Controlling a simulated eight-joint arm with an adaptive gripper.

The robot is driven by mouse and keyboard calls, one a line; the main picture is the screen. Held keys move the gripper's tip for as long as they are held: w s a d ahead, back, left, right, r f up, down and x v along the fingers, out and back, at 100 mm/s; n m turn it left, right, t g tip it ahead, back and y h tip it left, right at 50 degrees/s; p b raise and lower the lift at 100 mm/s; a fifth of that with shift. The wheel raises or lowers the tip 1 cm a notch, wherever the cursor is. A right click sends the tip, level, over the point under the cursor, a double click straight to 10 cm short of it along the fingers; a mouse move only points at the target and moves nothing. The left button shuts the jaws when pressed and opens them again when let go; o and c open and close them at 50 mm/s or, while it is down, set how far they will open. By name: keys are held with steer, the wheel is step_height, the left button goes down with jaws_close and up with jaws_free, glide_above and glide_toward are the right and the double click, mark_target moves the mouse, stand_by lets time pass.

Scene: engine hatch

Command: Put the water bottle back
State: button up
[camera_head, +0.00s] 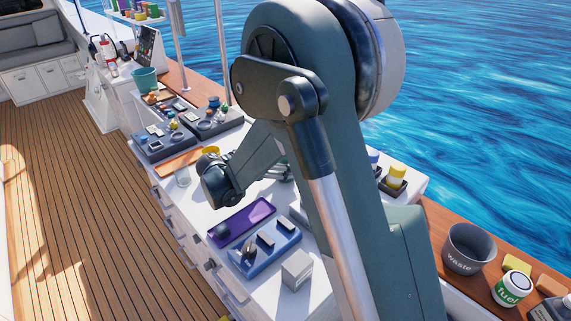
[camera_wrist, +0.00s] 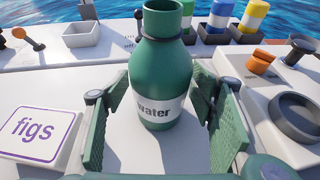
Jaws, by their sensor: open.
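The water bottle (camera_wrist: 163,70) is green with a white "water" label. In the wrist view it stands upright on the white counter (camera_wrist: 140,163), and its top is cut off by the frame's upper edge. My gripper (camera_wrist: 165,112) is open, with one green padded finger on each side of the bottle. Gaps show between the fingers and the bottle's lower body. In the head view, my arm hides most of the gripper (camera_head: 281,170) and the bottle cannot be made out clearly.
In the wrist view, a "figs" card (camera_wrist: 38,134) lies left and an empty grey holder (camera_wrist: 83,34) stands behind. Blue (camera_wrist: 218,18) and yellow (camera_wrist: 252,17) bottles stand in holders behind right. In the head view, a waste bin (camera_head: 469,249) stands right.

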steer(key=shift+r, duration=0.2)
steer(key=p+v, duration=0.2)
steer(key=v, duration=1)
stand_by(0.4)
